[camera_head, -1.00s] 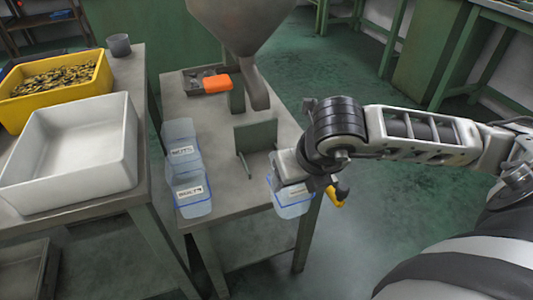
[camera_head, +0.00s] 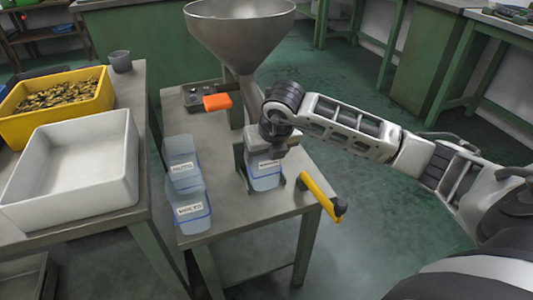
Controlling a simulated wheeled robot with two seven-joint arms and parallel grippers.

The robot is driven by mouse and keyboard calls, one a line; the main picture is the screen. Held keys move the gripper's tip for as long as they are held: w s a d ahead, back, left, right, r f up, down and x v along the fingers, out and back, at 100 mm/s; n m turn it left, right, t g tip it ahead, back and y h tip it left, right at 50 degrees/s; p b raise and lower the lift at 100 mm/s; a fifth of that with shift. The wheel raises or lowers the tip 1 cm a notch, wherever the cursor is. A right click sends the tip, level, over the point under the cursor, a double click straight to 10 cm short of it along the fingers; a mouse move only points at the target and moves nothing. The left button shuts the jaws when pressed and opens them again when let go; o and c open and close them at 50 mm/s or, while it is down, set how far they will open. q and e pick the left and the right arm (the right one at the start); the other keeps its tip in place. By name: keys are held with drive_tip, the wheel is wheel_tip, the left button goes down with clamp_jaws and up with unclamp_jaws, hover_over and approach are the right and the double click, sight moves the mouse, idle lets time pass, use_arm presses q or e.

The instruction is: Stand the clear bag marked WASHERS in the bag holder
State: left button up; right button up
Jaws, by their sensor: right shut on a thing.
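My right gripper (camera_head: 265,153) is shut on the top of a clear bluish bag (camera_head: 264,178) with a white label; the label is too small and partly covered to read surely. The bag hangs upright at the grey bag holder (camera_head: 240,156) on the small table, under the funnel. The gripper and bag hide most of the holder, and I cannot tell whether the bag's bottom rests on it. My left gripper is not in view.
A steel hopper (camera_head: 240,35) stands over the small table (camera_head: 235,215). A yellow-handled tool (camera_head: 318,191) sits at the table's right edge. An orange block (camera_head: 217,102) is behind. A white bin (camera_head: 75,190) and yellow bin (camera_head: 90,110) fill the left table.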

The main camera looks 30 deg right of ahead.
drive_tip(key=o, duration=1.2)
